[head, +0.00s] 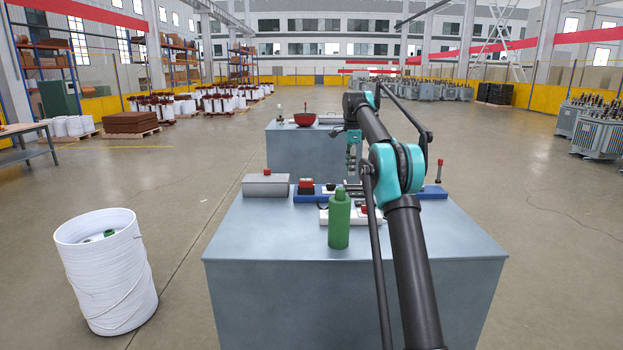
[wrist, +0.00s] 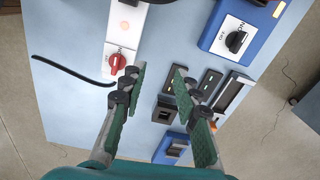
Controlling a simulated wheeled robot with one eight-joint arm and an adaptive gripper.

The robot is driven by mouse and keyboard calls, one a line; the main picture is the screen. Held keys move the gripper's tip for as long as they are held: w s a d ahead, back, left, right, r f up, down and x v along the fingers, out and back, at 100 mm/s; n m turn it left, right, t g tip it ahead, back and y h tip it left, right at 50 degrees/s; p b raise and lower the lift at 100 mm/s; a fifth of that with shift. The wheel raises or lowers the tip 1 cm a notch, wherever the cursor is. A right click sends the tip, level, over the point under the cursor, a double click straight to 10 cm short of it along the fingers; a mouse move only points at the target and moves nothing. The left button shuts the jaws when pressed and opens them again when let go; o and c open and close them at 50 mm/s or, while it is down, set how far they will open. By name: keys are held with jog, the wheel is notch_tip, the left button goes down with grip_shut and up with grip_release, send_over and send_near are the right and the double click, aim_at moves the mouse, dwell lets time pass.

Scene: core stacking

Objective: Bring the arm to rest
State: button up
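My gripper (wrist: 160,76) is open in the wrist view, with its two green-padded fingers apart and nothing between them. It hangs over the blue-grey table (wrist: 70,25). A white panel (wrist: 127,25) with a red knob (wrist: 117,62) lies to the left of the fingers. A blue box (wrist: 217,32) with a black ON/OFF knob (wrist: 236,40) is to the upper right. In the head view my arm reaches forward over the table (head: 270,235), and my gripper (head: 351,175) is above its far part, partly hidden by the arm.
A green bottle (head: 339,222) stands near the table's middle. A white bin (head: 105,270) stands on the floor at left.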

jog(key=s+d+f+n+t, duration=0.1)
jog(key=s+f+n, duration=0.4)
jog(key=s, duration=1.3)
jog(key=s+d+f+n+t, duration=0.1)
jog(key=s+f+n, duration=0.5)
jog(key=s+f, duration=0.6)
jog(key=s+d+f+n+t, duration=0.1)
jog(key=s+f+n, duration=0.4)
jog(key=s, duration=1.9)
notch_tip(320, 180, down, 4)
jog(key=shift+d+r+n+t, duration=0.25)
jog(key=shift+d+n+t, duration=0.15)
